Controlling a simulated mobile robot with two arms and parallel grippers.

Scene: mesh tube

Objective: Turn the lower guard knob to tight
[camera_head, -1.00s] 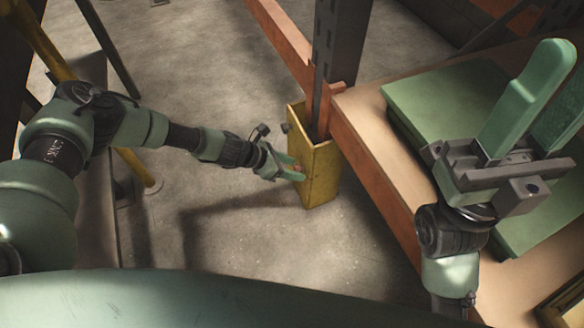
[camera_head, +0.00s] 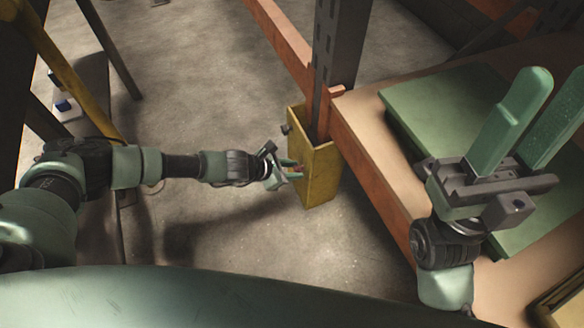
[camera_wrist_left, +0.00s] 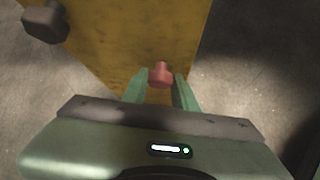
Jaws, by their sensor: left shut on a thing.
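The yellow guard (camera_head: 320,177) stands around the foot of a dark upright post. The lower guard knob (camera_wrist_left: 160,74) is small and reddish and sits low on the guard's face. My left gripper (camera_head: 291,172) is shut on this lower knob; in the left wrist view its green fingers (camera_wrist_left: 161,88) lie on either side of it. In the head view the fingers mostly hide the knob. A dark upper knob (camera_wrist_left: 46,22) on the guard is free, and it also shows in the head view (camera_head: 286,129). My right gripper (camera_head: 556,100) is open and empty above the bench.
The dark rack post (camera_head: 338,60) rises out of the guard. A wooden shelf (camera_head: 375,150) with a green mat (camera_head: 425,105) lies to the right of the guard. Yellow and dark bars stand at the left. The concrete floor (camera_head: 220,100) between is clear.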

